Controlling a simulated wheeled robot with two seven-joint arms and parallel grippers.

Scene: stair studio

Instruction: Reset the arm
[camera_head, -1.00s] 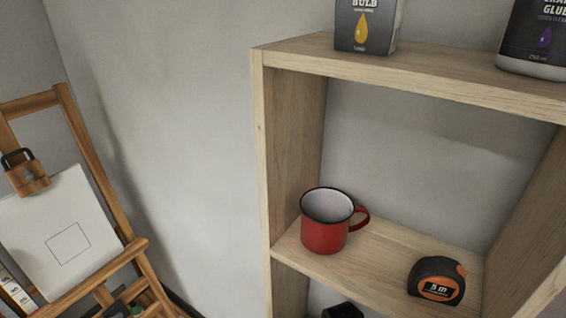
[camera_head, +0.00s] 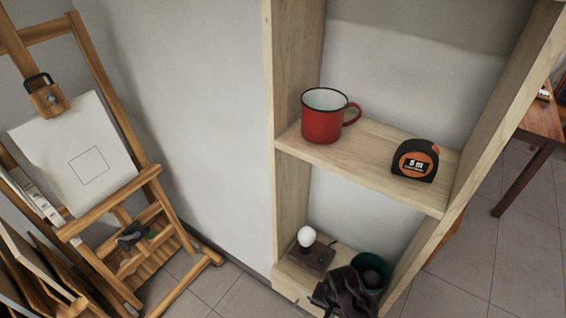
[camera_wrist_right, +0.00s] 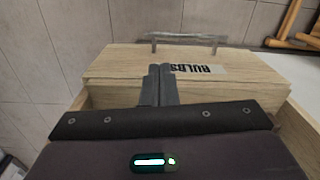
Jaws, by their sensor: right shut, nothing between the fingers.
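My right gripper shows in the right wrist view (camera_wrist_right: 160,72) with its two dark fingers together and nothing between them. Beyond the fingertips is a wooden drawer (camera_wrist_right: 115,62) with a "BULBS" label, upside down in this view, and a clear handle (camera_wrist_right: 185,40). I cannot tell whether the fingers touch the wood. In the head view a dark shape (camera_head: 345,290) at the bottom of the shelf unit appears to be my right arm's end; its fingers are not clear there. My left gripper is not in view.
A wooden shelf unit (camera_head: 360,163) holds a red mug (camera_head: 320,124) and tape measure (camera_head: 415,160). Below are a white bulb (camera_head: 306,236) on a wooden base and a dark green pot (camera_head: 371,271). An easel (camera_head: 150,180) stands left; a table (camera_head: 541,120) stands far right.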

